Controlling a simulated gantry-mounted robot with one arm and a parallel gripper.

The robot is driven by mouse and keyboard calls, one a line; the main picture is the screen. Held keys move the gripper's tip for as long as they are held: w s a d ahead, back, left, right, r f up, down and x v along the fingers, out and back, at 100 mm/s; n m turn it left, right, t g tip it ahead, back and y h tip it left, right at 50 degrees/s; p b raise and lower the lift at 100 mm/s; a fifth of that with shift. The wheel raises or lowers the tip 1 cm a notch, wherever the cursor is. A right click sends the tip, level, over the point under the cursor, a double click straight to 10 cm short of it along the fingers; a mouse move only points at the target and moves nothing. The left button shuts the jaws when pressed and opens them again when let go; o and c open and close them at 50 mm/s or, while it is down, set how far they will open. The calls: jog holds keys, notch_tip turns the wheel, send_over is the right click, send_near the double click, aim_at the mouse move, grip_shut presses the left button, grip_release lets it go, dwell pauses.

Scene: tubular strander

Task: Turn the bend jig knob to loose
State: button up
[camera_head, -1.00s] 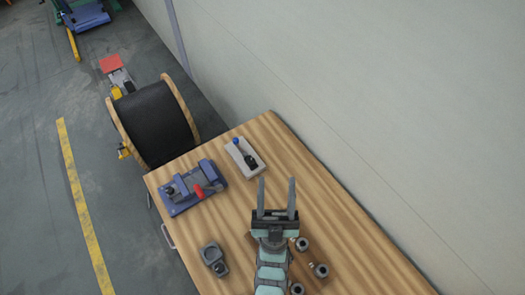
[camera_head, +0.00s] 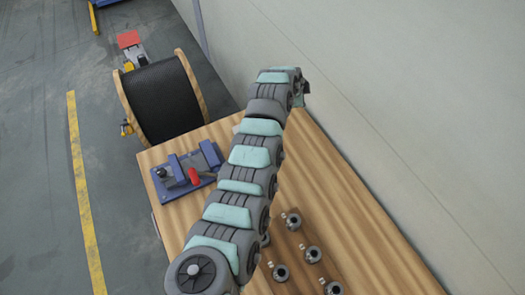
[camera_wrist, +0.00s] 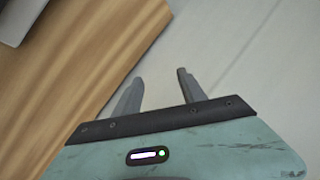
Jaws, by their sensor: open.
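A blue fixture (camera_head: 187,178) with a red handle (camera_head: 193,176) and a dark round knob (camera_head: 161,172) sits on the wooden bench, left of my arm in the head view. I cannot tell whether it is the bend jig. A pale block with a blue-topped part, seen earlier, is now hidden behind my arm. A pale grey corner (camera_wrist: 14,20) shows at the upper left of the wrist view, perhaps that block. My gripper (camera_wrist: 158,88) is open and empty, its fingers apart over the bench edge and wall. In the head view, my arm mostly hides it.
The wooden bench (camera_head: 345,205) is clear on its right side, beside the pale wall (camera_head: 410,90). Several round metal parts (camera_head: 292,221) stand at the front. A black cable reel (camera_head: 160,98) stands on the floor beyond the bench.

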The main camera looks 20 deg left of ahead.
jog(key=s+a+m+g+y+b, duration=0.1)
jog(key=s+a+m+g+b, duration=0.2)
jog(key=s, duration=0.6)
jog(key=s+a+m+g+b, duration=0.1)
jog(key=s+a+m+g, duration=0.1)
jog(key=s+a+g, duration=0.45)
jog(key=shift+t, duration=0.85)
jog(key=d+f, duration=0.1)
jog(key=f, duration=0.2)
jog(key=s+d+f, duration=0.1)
jog(key=f, duration=0.7)
jog(key=shift+s+d, duration=0.3)
jog(key=shift+d, duration=0.1)
jog(key=shift+c, duration=0.3)
grip_shut()
